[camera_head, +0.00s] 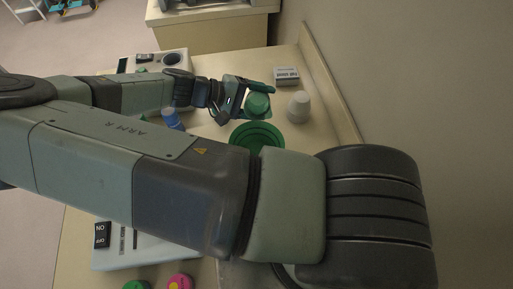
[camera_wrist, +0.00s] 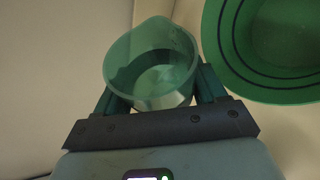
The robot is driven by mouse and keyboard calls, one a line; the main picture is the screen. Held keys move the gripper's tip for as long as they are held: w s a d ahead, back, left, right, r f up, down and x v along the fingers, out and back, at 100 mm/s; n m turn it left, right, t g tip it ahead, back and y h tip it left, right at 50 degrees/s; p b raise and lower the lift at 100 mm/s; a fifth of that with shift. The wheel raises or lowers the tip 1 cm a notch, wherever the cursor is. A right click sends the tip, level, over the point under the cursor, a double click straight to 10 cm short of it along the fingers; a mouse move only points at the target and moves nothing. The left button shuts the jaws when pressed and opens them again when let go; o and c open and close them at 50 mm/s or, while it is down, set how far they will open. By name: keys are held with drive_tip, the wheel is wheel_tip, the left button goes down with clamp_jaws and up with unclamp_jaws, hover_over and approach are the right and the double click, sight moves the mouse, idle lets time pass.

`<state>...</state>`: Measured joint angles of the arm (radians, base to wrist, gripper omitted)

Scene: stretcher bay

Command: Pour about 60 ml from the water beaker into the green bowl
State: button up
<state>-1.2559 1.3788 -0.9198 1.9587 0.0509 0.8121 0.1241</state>
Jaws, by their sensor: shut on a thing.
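My gripper (camera_head: 244,103) is shut on a translucent green-tinted beaker (camera_head: 257,104). In the wrist view the beaker (camera_wrist: 150,70) sits between the two fingers (camera_wrist: 155,92), its open mouth and spout showing. It looks roughly upright. A darker band and a pale lower part show inside it; I cannot read the water level. The green bowl (camera_head: 257,132) is on the table just nearer than the beaker, partly hidden by my arm. In the wrist view the bowl (camera_wrist: 224,45) lies to the right with dark rings inside. The beaker's mouth is beside the bowl in that view.
A white cup (camera_head: 298,106) and a small labelled box (camera_head: 287,75) stand close to my gripper, near the raised table edge (camera_head: 330,80). A blue item (camera_head: 173,119) is left of the bowl. Green (camera_head: 137,285) and pink (camera_head: 180,282) round items are at the bottom.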

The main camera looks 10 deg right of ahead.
drive_tip(key=shift+r+n+g+y+b, duration=0.35)
drive_tip(key=shift+r+n+g, duration=0.25)
drive_tip(key=shift+n+g, duration=0.25)
drive_tip(key=shift+f+n, duration=0.25)
drive_tip(key=shift+w, duration=0.1)
idle(1.1)
